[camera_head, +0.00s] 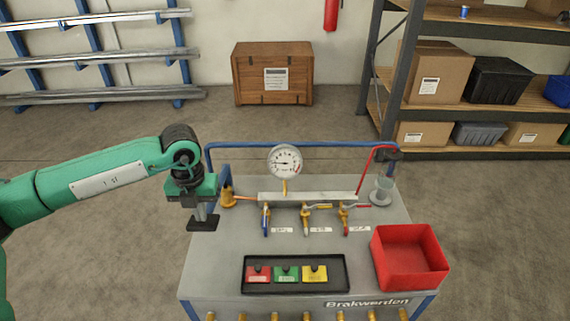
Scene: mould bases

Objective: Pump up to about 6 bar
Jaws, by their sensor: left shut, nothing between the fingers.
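The workbench (215,267) has a grey top with a pipe manifold (330,198) at its back. A round white pressure gauge (285,162) stands on the manifold; its dial is too small to read surely. A brass fitting (228,197) stands at the manifold's left end. My left gripper (202,224) points down over the bench's left side, shut and empty, left of the blue handle. My right gripper is out of view.
A black tray (298,290) holds red, green and yellow blocks at the front. A red open bin (408,258) stands at the right. A blue rail (300,144) runs along the back.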

